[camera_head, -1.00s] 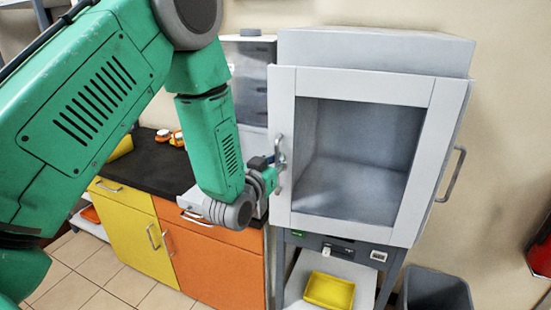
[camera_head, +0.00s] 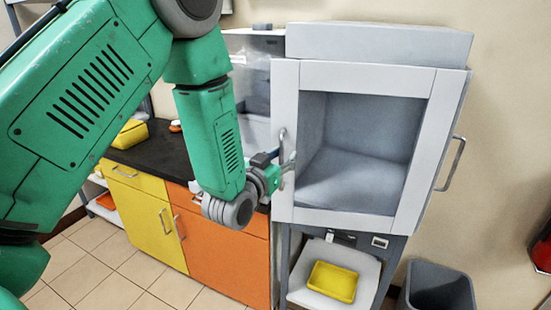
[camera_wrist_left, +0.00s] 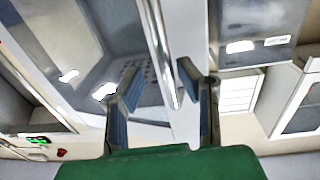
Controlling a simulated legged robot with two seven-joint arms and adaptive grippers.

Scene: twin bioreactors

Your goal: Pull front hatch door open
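The front hatch door (camera_head: 283,190) is a white frame around a large window on the grey cabinet. Its left edge stands a little out from the cabinet, so it looks slightly ajar. A vertical metal handle (camera_head: 282,143) is on its left side. My left gripper (camera_head: 285,174) is at the handle's lower part. In the left wrist view, the handle (camera_wrist_left: 160,45) runs between the two spread fingers of my left gripper (camera_wrist_left: 163,102), with gaps on both sides; contact is unclear. My right gripper is not in view.
Another handle (camera_head: 451,165) is on the cabinet's right side. A yellow tray (camera_head: 332,281) lies on the shelf below. A grey bin (camera_head: 438,287) stands at the lower right. Orange (camera_head: 222,262) and yellow (camera_head: 145,223) cupboards under a black counter stand left. Tiled floor is clear in front.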

